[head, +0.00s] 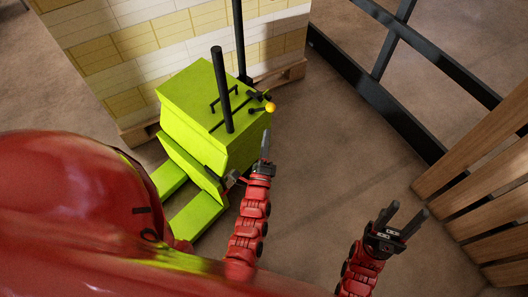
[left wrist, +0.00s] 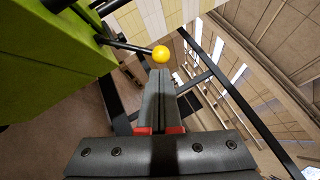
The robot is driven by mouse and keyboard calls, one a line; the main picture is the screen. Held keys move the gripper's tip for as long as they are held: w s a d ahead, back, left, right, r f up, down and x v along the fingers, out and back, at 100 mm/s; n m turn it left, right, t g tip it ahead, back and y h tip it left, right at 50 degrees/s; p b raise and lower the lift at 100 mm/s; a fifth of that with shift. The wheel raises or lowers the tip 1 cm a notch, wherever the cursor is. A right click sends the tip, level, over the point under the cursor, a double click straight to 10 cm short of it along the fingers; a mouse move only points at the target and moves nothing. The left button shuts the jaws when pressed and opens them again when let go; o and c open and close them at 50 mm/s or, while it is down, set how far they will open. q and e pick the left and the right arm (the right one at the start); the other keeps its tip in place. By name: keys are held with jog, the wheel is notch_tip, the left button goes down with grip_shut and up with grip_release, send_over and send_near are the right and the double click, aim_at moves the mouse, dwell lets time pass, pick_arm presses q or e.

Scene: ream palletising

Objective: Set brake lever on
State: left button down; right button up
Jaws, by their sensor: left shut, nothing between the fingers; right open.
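The brake lever is a short dark rod with a yellow ball knob (head: 271,107) on the right side of the lime green pallet truck (head: 190,95). In the left wrist view the knob (left wrist: 160,53) sits just beyond my left fingertips, with its rod (left wrist: 128,46) running left to the green body. My left gripper (head: 265,135) is shut and empty, its tips pointing up at the knob from just below it. I cannot tell whether they touch. My right gripper (head: 408,210) is open and empty, away to the lower right, over bare floor.
A stack of yellow and white reams (head: 110,50) on a wooden pallet (head: 290,75) stands behind the truck. A black metal frame (head: 400,110) and wooden slats (head: 490,160) stand at the right. The floor between truck and slats is clear.

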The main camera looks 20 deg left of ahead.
aim_at(268, 110)
pick_arm(q)
jog(key=x, duration=0.6)
jog(key=shift+b, duration=0.35)
jog(key=shift+r, duration=0.15)
jog(key=shift+a+r+n+p, duration=0.25)
jog(key=shift+r+n+p, duration=0.2)
jog(key=shift+p, duration=0.35)
jog(key=w+a+r+n+g+p, duration=0.2)
jog(key=a+r+n+g+p, duration=0.25)
jog(key=a+n+p, duration=0.35)
jog(key=s+d+m, duration=0.1)
jog(key=s+d, duration=0.1)
jog(key=s, duration=0.4)
jog(key=s+d+r+m+p, duration=0.1)
jog(key=s+d, duration=0.2)
jog(key=s, duration=0.4)
jog(key=shift+d+r, duration=0.25)
jog(key=shift+r, duration=0.05)
jog(key=shift+r+m+t, duration=0.1)
jog(key=shift+m+t, duration=0.15)
